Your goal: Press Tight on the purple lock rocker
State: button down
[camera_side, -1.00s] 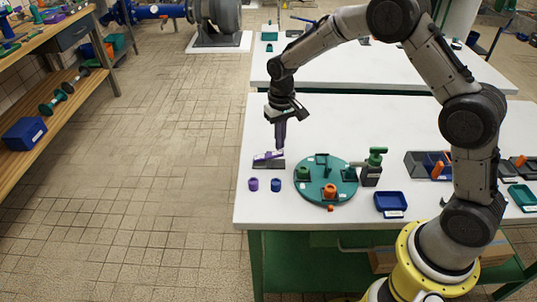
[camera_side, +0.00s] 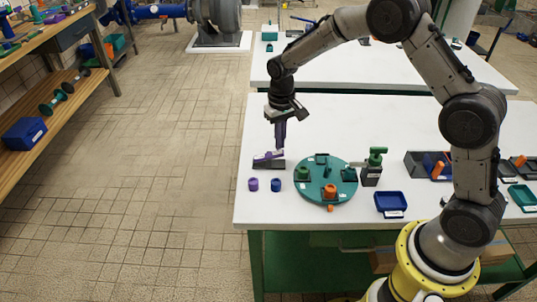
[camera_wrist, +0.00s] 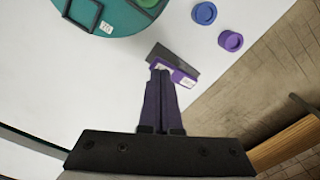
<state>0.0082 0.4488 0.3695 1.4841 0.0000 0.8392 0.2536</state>
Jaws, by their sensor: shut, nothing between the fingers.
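The purple lock rocker (camera_side: 268,156) sits on a dark grey base near the left edge of the white table. In the wrist view the rocker (camera_wrist: 178,66) shows purple with white labels, whose words are too small to read. My gripper (camera_side: 280,149) is shut and empty, with its purple fingers pointing down. In the side view its tips are at or just above the right end of the rocker. In the wrist view the fingertips (camera_wrist: 160,70) overlap the rocker's left end and hide part of it. I cannot tell whether they touch it.
A purple cylinder (camera_side: 253,184) and a blue cylinder (camera_side: 275,185) stand in front of the rocker. A green round turntable (camera_side: 312,193) with several parts is to the right, beside a dark block with a green handle (camera_side: 371,174). A blue tray (camera_side: 391,203) lies further right.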

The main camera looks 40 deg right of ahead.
aim_at(279, 152)
jog(key=shift+f, duration=0.1)
dwell(0.3)
jog(key=shift+f, duration=1.5)
jog(key=shift+r, duration=4.25)
